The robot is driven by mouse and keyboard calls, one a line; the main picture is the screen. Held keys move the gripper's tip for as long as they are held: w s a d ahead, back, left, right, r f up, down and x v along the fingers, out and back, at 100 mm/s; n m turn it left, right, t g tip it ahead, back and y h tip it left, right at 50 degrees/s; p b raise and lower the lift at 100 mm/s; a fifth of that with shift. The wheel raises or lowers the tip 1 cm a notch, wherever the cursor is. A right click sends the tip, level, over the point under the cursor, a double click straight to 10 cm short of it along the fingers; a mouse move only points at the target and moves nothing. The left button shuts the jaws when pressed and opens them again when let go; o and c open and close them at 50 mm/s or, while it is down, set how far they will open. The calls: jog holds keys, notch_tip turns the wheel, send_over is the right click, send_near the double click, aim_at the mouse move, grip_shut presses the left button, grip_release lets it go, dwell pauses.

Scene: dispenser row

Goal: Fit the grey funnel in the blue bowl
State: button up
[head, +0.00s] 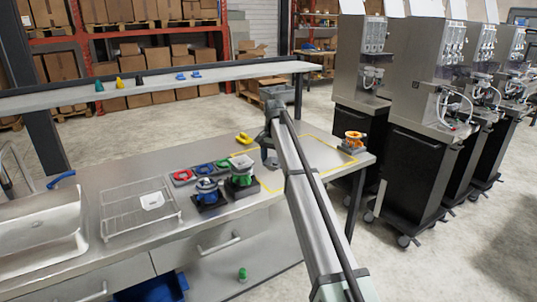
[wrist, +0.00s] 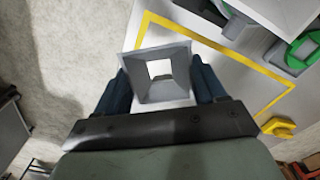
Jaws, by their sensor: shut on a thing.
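The grey funnel (wrist: 134,66) is square, with a square hole through its middle. My gripper (wrist: 160,88) is shut on it, with one dark blue finger at each side. In the head view my gripper (head: 269,148) is over the bench near the yellow outline, partly hidden by my arm. The blue bowl (head: 207,184) appears to be the blue piece on a dark base at the bench front, left of my gripper. The funnel is apart from it.
A green unit (head: 242,179) with a pale grey top stands right of the blue one. A tray (head: 192,184) holds red, blue and green rings. A yellow piece (head: 243,138) lies behind. An orange unit (head: 354,138) stands at the right end. The yellow-outlined area (head: 320,152) is mostly clear.

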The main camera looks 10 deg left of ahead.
jog(key=s+d+f+n, duration=0.1)
jog(key=s+d+f, duration=0.3)
jog(key=s+d, duration=0.55)
jog(key=s+d+f+n, duration=0.1)
jog(key=s+d+f, duration=0.45)
jog(key=d, duration=0.75)
jog(key=s+d+f+n, duration=0.1)
jog(key=s+d+f, duration=0.3)
jog(key=s+d, duration=0.6)
notch_tip(320, 180, up, 18)
jog(key=m, duration=0.5)
send_over(206, 180)
jog(key=shift+w+r, duration=0.1)
jog(key=shift+r, duration=0.05)
jog(key=m, duration=0.4)
jog(key=shift+f, duration=1.9)
